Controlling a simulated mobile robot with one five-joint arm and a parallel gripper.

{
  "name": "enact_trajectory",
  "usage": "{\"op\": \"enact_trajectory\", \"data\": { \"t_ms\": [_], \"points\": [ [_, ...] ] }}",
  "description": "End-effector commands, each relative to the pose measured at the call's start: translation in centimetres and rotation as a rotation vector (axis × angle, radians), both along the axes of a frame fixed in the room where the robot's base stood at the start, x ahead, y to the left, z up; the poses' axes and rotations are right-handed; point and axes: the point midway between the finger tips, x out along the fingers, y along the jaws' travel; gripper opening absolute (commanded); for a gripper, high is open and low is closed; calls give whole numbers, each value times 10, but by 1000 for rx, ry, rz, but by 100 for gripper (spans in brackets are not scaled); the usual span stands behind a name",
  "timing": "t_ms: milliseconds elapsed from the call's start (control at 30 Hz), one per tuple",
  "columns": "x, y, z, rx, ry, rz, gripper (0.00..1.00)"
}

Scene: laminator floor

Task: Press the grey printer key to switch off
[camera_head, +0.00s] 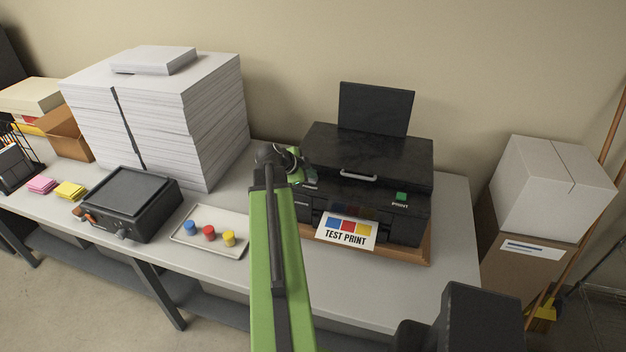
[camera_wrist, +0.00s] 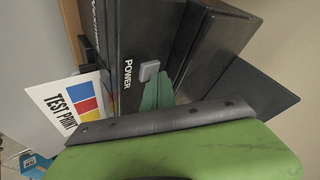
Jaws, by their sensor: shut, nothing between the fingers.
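The black printer (camera_head: 385,155) stands on the table with its rear flap raised. The grey key (camera_wrist: 149,70) shows in the wrist view on the printer's dark front, beside the word POWER. In the head view this key is hidden behind my arm and gripper. My gripper (camera_wrist: 158,94) is shut and empty, its green tip right beside the grey key in the wrist view. I cannot tell whether it touches the key. In the head view my gripper (camera_head: 302,175) is at the printer's left front.
A green PRINT key (camera_head: 401,196) is on the printer's right front. A TEST PRINT sheet (camera_head: 346,232) sticks out below. A tray (camera_head: 207,247) with three coloured pots, a black device (camera_head: 128,202) and a tall paper stack (camera_head: 185,120) are to the left. Boxes (camera_head: 553,185) stand right.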

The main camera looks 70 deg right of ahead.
Motion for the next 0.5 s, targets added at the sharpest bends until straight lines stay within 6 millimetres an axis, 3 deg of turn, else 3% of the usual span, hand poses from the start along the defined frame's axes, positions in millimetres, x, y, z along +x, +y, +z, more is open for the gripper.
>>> {"op": "enact_trajectory", "data": {
  "t_ms": [500],
  "points": [
    [0, 0, 20, 0, 0, 0, 0]
  ]
}}
